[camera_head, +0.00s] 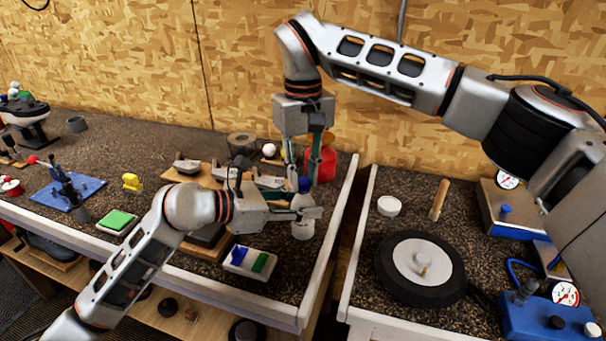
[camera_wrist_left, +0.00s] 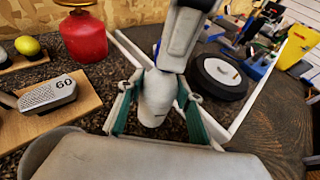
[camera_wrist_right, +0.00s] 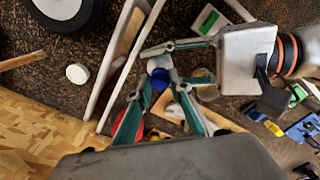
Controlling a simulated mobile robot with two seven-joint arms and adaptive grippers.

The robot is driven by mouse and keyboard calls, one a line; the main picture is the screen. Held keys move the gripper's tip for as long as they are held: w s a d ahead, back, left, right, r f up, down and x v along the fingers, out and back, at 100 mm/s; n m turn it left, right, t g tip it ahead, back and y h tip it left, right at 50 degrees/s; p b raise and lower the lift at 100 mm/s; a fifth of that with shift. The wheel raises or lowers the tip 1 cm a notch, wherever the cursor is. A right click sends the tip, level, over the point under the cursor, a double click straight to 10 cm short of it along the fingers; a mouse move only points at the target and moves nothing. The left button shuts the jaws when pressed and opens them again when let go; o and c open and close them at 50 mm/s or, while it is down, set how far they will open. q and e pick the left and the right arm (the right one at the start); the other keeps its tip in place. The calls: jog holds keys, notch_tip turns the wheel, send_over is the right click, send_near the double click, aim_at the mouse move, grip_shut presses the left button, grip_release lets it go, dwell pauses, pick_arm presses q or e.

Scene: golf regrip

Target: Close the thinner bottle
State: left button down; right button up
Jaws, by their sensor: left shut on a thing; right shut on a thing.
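The thinner bottle (camera_head: 302,230) is pale and upright, with a blue cap (camera_head: 304,185) at its top. My left gripper (camera_head: 304,213) is shut around the bottle body from the side; the body also shows between its green-edged fingers in the left wrist view (camera_wrist_left: 156,97). My right gripper (camera_head: 303,173) points down from above and is shut on the blue cap, which shows between its fingers in the right wrist view (camera_wrist_right: 160,76). The cap is at the bottle's neck; I cannot tell how tightly it sits.
A red container (camera_head: 326,165) stands just behind the bottle. Golf club heads on wooden boards (camera_wrist_left: 50,98) are to the left. Right of a raised white edge are a black wheel (camera_head: 421,284) and a white disc (camera_head: 389,206).

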jog(key=o, duration=0.7)
jog(key=shift+r, duration=2.3)
jog(key=shift+c, duration=0.5)
